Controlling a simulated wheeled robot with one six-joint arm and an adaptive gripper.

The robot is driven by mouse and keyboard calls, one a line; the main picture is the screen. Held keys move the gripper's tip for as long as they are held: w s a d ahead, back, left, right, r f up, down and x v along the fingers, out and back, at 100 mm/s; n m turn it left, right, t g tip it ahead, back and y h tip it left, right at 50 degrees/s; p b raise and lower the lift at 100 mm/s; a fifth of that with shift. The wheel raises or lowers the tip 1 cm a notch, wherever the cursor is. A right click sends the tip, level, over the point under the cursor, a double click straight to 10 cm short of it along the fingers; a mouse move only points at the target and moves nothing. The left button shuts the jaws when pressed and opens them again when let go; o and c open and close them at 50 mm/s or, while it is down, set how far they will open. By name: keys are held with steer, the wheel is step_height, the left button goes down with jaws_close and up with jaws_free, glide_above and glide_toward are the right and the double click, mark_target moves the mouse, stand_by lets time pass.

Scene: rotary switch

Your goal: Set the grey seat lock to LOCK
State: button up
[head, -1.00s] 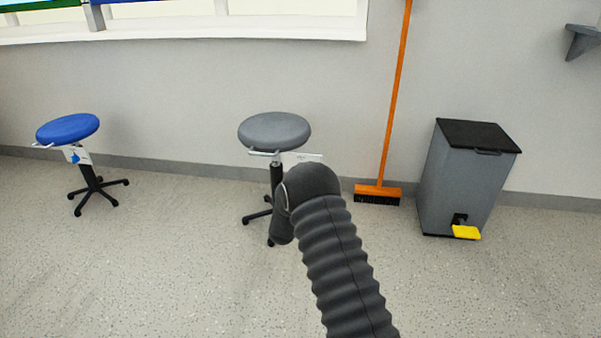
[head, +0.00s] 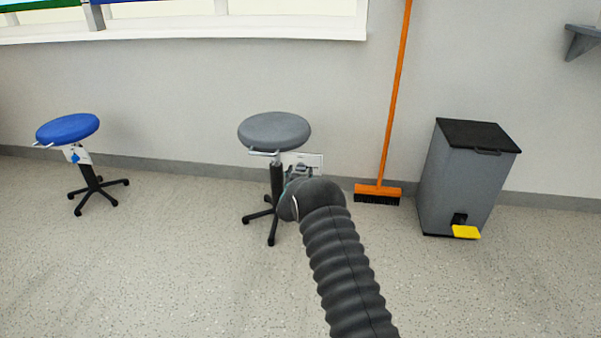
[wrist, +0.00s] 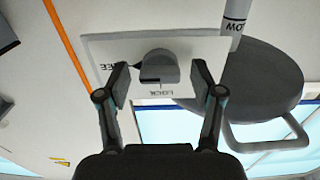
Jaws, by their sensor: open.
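The grey stool (head: 274,132) stands near the wall in the head view. A white plate (wrist: 205,48) sticks out under its seat. The wrist view shows the plate upside down, with FREE at its left and LOCK at its lower edge. A dark grey knob, the seat lock (wrist: 158,64), sits in its middle. My gripper (wrist: 160,80) is open, one finger on each side of the knob, with gaps visible. In the head view my arm hides part of the gripper, and the knob is not clear.
The grey seat and its bent lever (wrist: 270,145) are close to the right finger in the wrist view. A blue stool (head: 68,128) stands at left. An orange broom (head: 378,190) and a pedal bin (head: 462,180) stand at right. The floor between the stools is clear.

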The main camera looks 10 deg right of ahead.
steer(key=c, duration=1.2)
steer(key=shift+o, duration=0.2)
steer(key=shift+n+b, duration=0.3)
steer(key=n+b, duration=0.2)
steer(key=shift+f+n, duration=0.1)
steer(key=shift+n, duration=0.3)
steer(key=n+b, duration=0.1)
steer(key=n, duration=0.4)
steer(key=shift+b, duration=0.3)
steer(key=n, duration=0.4)
steer(key=shift+r+n, duration=0.2)
steer(key=shift+n, duration=2.5)
